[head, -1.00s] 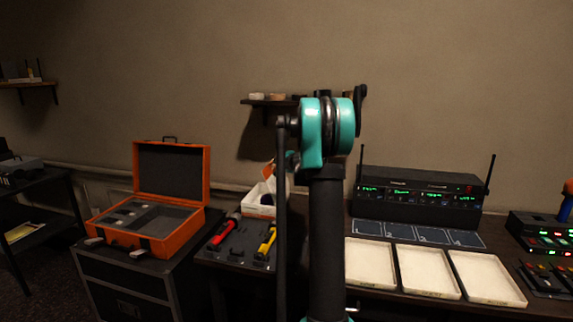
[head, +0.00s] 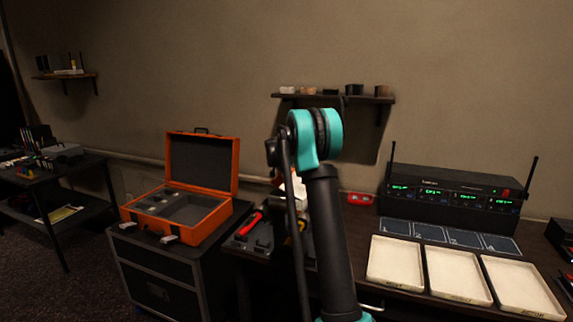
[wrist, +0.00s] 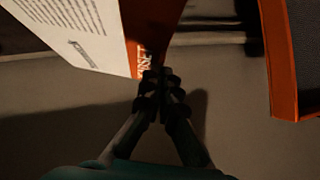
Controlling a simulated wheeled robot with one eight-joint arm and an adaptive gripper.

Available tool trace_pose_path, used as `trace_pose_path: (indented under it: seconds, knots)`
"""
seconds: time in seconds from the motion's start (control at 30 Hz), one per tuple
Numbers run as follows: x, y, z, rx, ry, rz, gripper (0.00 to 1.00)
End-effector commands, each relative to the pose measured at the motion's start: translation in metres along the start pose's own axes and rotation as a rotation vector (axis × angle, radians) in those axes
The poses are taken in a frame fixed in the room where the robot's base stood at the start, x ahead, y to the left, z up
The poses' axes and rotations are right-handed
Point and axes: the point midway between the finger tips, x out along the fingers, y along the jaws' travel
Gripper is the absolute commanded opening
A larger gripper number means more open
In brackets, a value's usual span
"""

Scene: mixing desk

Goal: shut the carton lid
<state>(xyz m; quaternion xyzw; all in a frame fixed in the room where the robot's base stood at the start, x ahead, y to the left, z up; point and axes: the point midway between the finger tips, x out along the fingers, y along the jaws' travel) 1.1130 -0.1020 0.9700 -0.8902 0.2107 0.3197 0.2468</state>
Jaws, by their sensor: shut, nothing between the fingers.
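The carton (head: 299,189) is mostly hidden behind my arm in the head view; only a bit of white shows on the desk's left part. In the wrist view a white printed panel with an orange edge, seemingly part of the carton (wrist: 75,35), fills the upper left. My gripper (wrist: 158,76) is shut and empty, its fingertips at the orange edge; I cannot tell if they touch. The gripper is hidden behind my arm in the head view. How far the lid stands open cannot be seen.
An open orange case (head: 190,225) stands on a black cabinet left of the desk; its orange rim (wrist: 281,65) shows at right in the wrist view. A tool tray (head: 250,240) lies beside my arm. Pale trays (head: 395,262) and a radio receiver (head: 450,196) stand at right.

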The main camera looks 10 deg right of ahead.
Motion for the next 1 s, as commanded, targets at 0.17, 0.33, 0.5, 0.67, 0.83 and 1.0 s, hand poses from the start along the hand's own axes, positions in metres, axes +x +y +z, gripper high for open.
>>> trace_pose_path:
  seconds: [0.17, 0.33, 0.5, 0.67, 0.83, 1.0]
  knots:
    - [0.018, -0.006, 0.018, -0.098, 0.0, 0.097, 0.0]
    - [0.03, -0.007, 0.03, -0.168, -0.001, 0.166, 0.0]
    - [0.038, -0.006, 0.037, -0.213, 0.0, 0.211, 0.0]
    - [0.041, -0.005, 0.041, -0.234, 0.0, 0.234, 0.0]
    - [0.042, -0.005, 0.043, -0.241, -0.001, 0.24, 0.0]
    - [0.043, -0.005, 0.043, -0.24, -0.001, 0.241, 0.0]
